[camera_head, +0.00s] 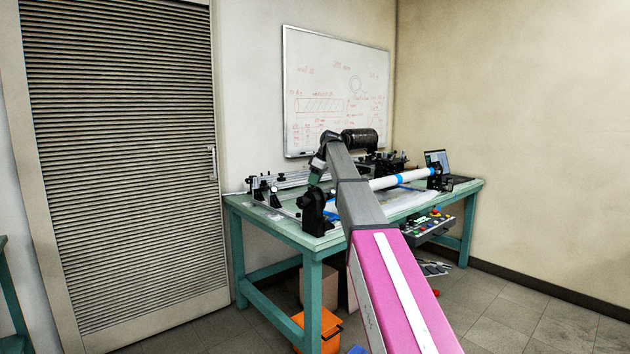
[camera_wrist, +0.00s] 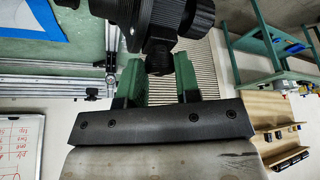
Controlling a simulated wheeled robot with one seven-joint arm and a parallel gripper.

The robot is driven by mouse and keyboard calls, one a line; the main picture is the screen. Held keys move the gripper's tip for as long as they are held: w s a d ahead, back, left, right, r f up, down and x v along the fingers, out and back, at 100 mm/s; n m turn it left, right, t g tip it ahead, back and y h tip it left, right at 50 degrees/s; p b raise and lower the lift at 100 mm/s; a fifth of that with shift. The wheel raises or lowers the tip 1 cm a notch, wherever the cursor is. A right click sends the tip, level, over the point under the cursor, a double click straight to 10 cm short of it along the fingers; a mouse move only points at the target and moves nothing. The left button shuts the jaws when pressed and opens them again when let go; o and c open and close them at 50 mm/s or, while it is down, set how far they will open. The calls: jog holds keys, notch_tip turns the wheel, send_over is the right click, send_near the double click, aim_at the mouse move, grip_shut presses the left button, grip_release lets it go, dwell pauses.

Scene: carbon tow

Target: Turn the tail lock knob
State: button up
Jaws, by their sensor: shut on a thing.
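The tail lock knob (camera_wrist: 159,58) is a small black knob under a larger black ribbed part (camera_wrist: 165,15) at the top of the wrist view. My gripper (camera_wrist: 158,68) has its two green fingers on either side of the knob and is shut on it. The knob cannot be made out there.
A white tube with blue bands (camera_head: 400,180) lies across the bench between black supports (camera_head: 314,212). Metal rails (camera_head: 300,180) run behind it. An orange bin (camera_head: 318,330) stands below.

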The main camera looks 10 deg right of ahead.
jog(key=m, duration=0.2)
jog(key=m+t+h, duration=0.1)
jog(key=m, duration=0.2)
jog(key=shift+s+a+m+t, duration=0.2)
jog(key=shift+s+m+t, duration=0.05)
jog(key=shift+m+t, duration=0.05)
jog(key=m+h, duration=0.1)
jog(key=m, duration=0.1)
jog(key=m+h, duration=0.1)
jog(key=m, duration=0.1)
jog(key=m+t, duration=0.1)
jog(key=m, duration=0.1)
jog(key=shift+a+h, duration=0.25)
jog(key=shift+h, duration=0.15)
jog(key=m, duration=0.2)
jog(key=m+h, duration=0.1)
jog(key=m, duration=0.1)
jog(key=m+h, duration=0.1)
jog(key=m, duration=0.1)
jog(key=shift+w+a+m+g, duration=0.1)
jog(key=shift+a+m+g, duration=0.2)
jog(key=m+h, duration=0.1)
jog(key=m, duration=0.2)
jog(key=m+g+h, duration=0.1)
jog(key=m, duration=0.1)
jog(key=shift+w+a+m, duration=0.1)
jog(key=shift+a+m, duration=0.05)
jog(key=shift+m, duration=0.25)
jog(key=shift+g, duration=0.3)
jog(key=o, duration=0.9)
